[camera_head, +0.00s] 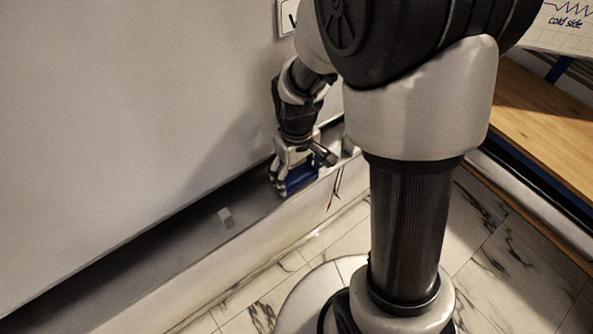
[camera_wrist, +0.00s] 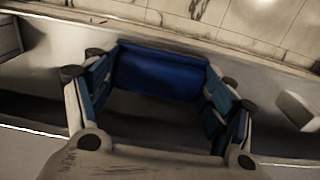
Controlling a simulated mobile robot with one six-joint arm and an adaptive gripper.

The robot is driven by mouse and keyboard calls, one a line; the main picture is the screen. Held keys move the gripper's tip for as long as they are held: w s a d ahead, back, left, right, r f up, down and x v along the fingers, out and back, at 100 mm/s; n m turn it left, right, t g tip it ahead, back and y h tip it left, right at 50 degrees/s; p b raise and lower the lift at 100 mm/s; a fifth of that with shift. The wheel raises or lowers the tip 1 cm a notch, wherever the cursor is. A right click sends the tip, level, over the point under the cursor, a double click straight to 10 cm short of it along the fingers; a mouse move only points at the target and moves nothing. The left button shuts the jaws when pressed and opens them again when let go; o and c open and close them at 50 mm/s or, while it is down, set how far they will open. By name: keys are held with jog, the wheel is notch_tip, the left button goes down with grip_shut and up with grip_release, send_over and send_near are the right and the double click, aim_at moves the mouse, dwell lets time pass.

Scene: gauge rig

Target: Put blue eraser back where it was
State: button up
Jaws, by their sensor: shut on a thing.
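The blue eraser (camera_head: 300,178) is between the fingers of my gripper (camera_head: 292,186), at the ledge (camera_head: 190,245) along the bottom of the white wall panel. In the wrist view the eraser (camera_wrist: 158,73) is a blue block spanning the space between the two fingers of my gripper (camera_wrist: 165,82), which is shut on it. The eraser is low over or in the trough of the ledge. I cannot tell whether it touches the floor of the trough. Its underside is hidden.
A small pale patch (camera_head: 226,217) lies in the ledge to the left. A grey block (camera_wrist: 8,40) and a white object (camera_wrist: 298,108) flank my gripper in the wrist view. Thin red and dark strands (camera_head: 335,187) hang at the ledge's front. A wooden bench (camera_head: 545,125) stands right.

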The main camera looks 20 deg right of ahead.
aim_at(297, 174)
jog(key=shift+s, duration=0.1)
jog(key=shift+f, duration=0.1)
jog(key=o, duration=0.9)
jog(key=shift+o, duration=0.2)
notch_tip(297, 174, up, 13)
jog(key=p, duration=0.2)
jog(key=s+r+m+t, duration=0.3)
jog(key=s+r, duration=0.7)
jog(key=s, duration=0.5)
jog(key=shift+m+t, duration=0.3)
jog(key=shift+t, duration=0.5)
